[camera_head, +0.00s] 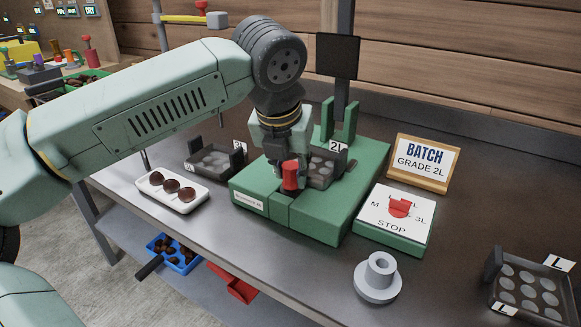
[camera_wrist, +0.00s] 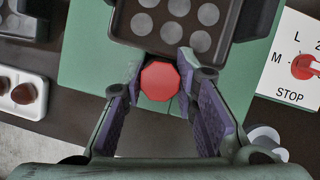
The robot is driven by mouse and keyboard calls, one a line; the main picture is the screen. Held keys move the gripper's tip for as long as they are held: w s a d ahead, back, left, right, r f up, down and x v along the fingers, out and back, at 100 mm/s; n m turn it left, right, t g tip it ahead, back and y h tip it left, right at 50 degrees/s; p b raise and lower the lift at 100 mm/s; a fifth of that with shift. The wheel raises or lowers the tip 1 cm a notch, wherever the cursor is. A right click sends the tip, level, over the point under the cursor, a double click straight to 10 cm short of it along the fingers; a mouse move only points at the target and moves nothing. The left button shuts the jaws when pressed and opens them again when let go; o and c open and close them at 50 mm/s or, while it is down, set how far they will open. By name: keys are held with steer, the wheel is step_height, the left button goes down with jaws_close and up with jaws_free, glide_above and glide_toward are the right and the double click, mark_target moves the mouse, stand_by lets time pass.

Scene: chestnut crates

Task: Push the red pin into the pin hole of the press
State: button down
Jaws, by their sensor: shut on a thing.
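The red pin (camera_head: 290,176) is upright between the fingers of my gripper (camera_head: 288,170), at the front part of the green press (camera_head: 330,213). In the wrist view the pin's red eight-sided head (camera_wrist: 160,81) shows between the two purple-padded fingertips of my gripper (camera_wrist: 161,84), which are shut on it. The pin hole is hidden, and I cannot tell how deep the pin sits. A dark tray marked 2L (camera_head: 325,182) with round grey pads stands on the press just behind the pin; it also shows in the wrist view (camera_wrist: 125,27).
A white dish (camera_head: 190,202) with several chestnuts lies left of the press. A dial (camera_head: 400,204) marked M, L, 3L and STOP is at its right. A grey flanged part (camera_head: 378,284) stands in front, a tray marked L (camera_head: 550,312) at far right. A BATCH GRADE 2L sign (camera_head: 426,163) stands behind.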

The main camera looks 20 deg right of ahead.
steer(key=shift+r+p, duration=1.35)
steer(key=shift+r, duration=0.75)
steer(key=shift+b, duration=0.5)
stand_by(0.7)
steer(key=shift+f+b, duration=1.85)
steer(key=shift+f, duration=0.35)
steer(key=c, duration=1.2)
jaws_free()
steer(key=v, duration=1.2)
